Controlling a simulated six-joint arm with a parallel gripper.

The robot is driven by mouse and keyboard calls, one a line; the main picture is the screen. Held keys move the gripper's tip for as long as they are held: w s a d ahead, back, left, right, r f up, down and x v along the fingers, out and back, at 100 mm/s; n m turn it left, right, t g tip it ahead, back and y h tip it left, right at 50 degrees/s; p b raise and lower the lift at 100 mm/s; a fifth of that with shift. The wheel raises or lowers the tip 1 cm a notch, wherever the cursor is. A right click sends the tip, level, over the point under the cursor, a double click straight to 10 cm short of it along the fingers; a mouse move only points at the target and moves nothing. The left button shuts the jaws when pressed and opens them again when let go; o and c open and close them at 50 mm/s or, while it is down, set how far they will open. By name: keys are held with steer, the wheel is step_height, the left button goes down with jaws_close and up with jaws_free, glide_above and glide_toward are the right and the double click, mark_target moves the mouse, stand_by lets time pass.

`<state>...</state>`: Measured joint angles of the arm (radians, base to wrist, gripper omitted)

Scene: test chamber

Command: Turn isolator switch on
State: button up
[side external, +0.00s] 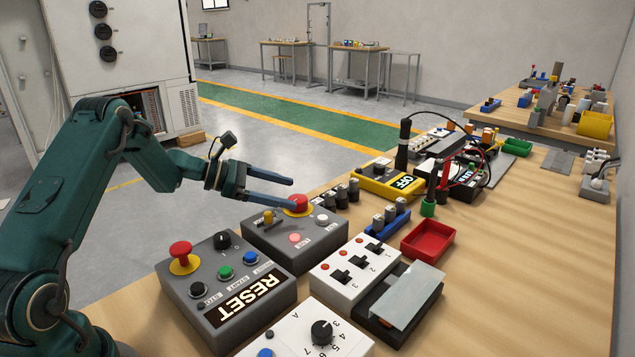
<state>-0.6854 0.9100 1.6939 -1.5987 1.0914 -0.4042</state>
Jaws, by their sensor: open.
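My gripper (292,193) is open and empty. Its two blue fingers point right, over the back of a grey control box (262,238). That box has a red mushroom button (298,203) on a yellow base, a yellow-topped lever (268,215), and white and pink buttons. The fingertips appear close to the red button; contact cannot be told. No readable label identifies the isolator switch.
A white box with black toggles (350,263) and a white dial box (318,338) stand in front. A red tray (428,240), a blue block with grey-topped posts (391,217) and a yellow meter (389,182) are to the right. The wooden bench (520,265) is clear at right.

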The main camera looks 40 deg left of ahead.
mark_target(299, 198)
steer(key=n, duration=0.1)
steer(key=a+f+n, duration=0.1)
steer(key=shift+s+n+y, duration=0.25)
steer(key=shift+n+y, duration=0.05)
steer(key=shift+n, duration=0.1)
steer(key=shift+t, duration=0.3)
steer(key=shift+x, duration=2.5)
steer(key=shift+c, duration=0.2)
jaws_close()
steer(key=shift+r+m, duration=0.1)
steer(key=shift+m, duration=0.2)
steer(key=shift+w+m+g+h, duration=0.1)
steer(key=shift+m+g+h, duration=0.75)
steer(key=shift+h, duration=0.25)
steer(key=shift+m, duration=0.25)
steer(key=shift+g+h, duration=0.25)
steer(key=shift+h, duration=0.05)
